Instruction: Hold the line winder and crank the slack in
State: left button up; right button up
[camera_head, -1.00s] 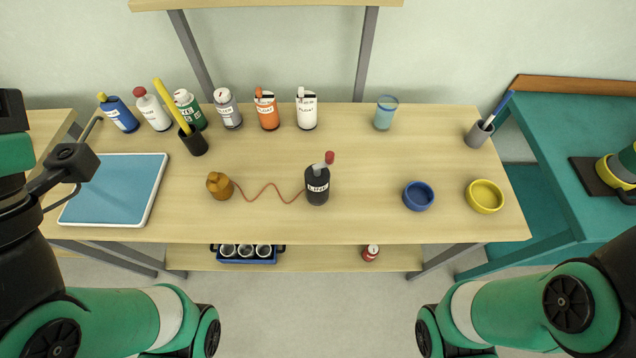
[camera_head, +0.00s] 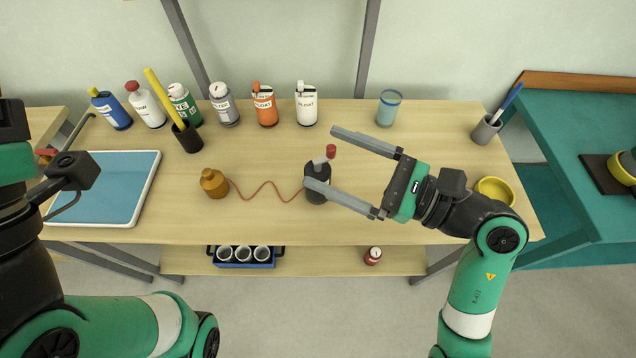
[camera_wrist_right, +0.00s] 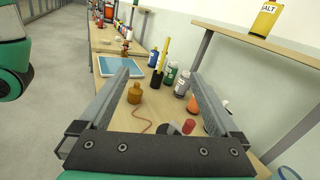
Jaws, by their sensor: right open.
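The line winder (camera_head: 316,184) is a dark, labelled upright body with a grey crank and red knob (camera_head: 331,151) on top. It stands on the wooden table. An orange line (camera_head: 262,188) runs in waves from it to an amber bottle-shaped piece (camera_head: 213,184). My right gripper (camera_head: 321,157) is open and empty, above the table, with its fingers pointing left. Its lower finger crosses in front of the winder. In the right wrist view the winder (camera_wrist_right: 165,128) shows low, partly behind the gripper. My left arm shows at the left, but its gripper is out of view.
Several labelled bottles (camera_head: 224,106) and a dark pen cup (camera_head: 187,138) line the back left. A blue glass (camera_head: 388,108) stands at the back. A blue tray (camera_head: 105,190) lies left. A yellow bowl (camera_head: 495,190) is right, partly hidden. The table's middle is mostly clear.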

jog(key=d+f+m+h+b, duration=0.1)
jog(key=d+f, duration=0.1)
jog(key=f, duration=0.4)
jog(key=w+d+f+m+h+b, duration=0.1)
jog(key=d+f+h, duration=0.1)
jog(key=f, duration=0.4)
jog(key=w+d+f+m+h+b, duration=0.1)
jog(key=d+f, duration=0.1)
jog(key=f, duration=0.4)
jog(key=shift+d+f+m, duration=0.1)
jog(key=shift+f+m, duration=0.15)
jog(key=shift+m, duration=0.05)
jog(key=b+x, duration=0.4)
jog(key=x, duration=0.1)
jog(key=shift+w+f+b, duration=0.15)
jog(key=shift+f+b, duration=0.15)
jog(key=shift+f, duration=0.05)
jog(key=x, duration=0.3)
jog(key=shift+w+a+r, duration=0.15)
jog(key=shift+w+a, duration=0.05)
jog(key=shift+a, duration=0.1)
jog(key=shift+w+a, duration=0.35)
jog(key=shift+a, duration=0.1)
jog(key=c, duration=0.9)
